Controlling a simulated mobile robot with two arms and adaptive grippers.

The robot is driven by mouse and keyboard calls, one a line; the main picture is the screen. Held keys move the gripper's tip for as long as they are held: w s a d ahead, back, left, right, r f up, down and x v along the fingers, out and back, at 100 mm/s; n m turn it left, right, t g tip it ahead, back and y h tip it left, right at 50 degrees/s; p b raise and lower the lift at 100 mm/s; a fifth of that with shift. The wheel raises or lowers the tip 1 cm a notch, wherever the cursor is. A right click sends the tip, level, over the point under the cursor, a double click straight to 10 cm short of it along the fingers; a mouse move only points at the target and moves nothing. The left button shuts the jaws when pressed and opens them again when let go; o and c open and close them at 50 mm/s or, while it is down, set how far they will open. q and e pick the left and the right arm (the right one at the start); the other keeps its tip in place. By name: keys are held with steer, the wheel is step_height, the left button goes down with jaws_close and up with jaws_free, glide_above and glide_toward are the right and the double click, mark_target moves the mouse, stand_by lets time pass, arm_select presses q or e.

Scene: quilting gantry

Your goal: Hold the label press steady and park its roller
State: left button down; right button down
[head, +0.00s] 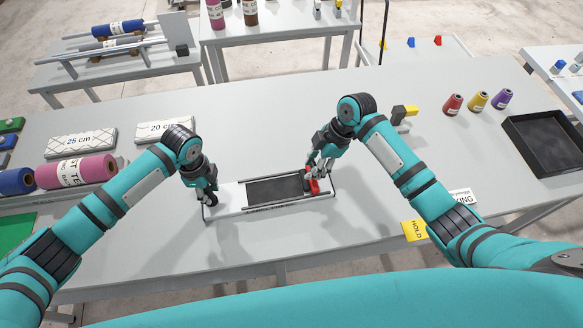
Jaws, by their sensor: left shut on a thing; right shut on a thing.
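The label press (275,190) lies on the light grey table near its front middle, a long pale frame with a dark flat bed. Its roller (313,187), with a red part, is at the right end of the bed. My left gripper (209,197) is shut on the press at its left end; the fingers hide the exact grip. My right gripper (317,172) is shut on the roller at the right end and partly covers it.
Pink and blue rolls (88,171) and two white blocks marked 25 cm (83,142) and 20 cm (164,130) are at left. Thread cones (478,101) and a black tray (545,143) are at right. A yellow HOLD card (414,231) lies at the front edge.

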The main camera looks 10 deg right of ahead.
arm_select(q)
steer(key=shift+s+a+f, duration=0.2)
steer(key=shift+s+f, duration=0.05)
steer(key=shift+f, duration=0.1)
arm_select(e)
steer(key=shift+d, duration=1.25)
arm_select(q)
steer(key=shift+d, duration=0.1)
arm_select(e)
steer(key=c, duration=0.9)
jaws_free()
steer(key=shift+d, duration=0.15)
steer(key=v, duration=1.2)
steer(key=shift+s, duration=0.1)
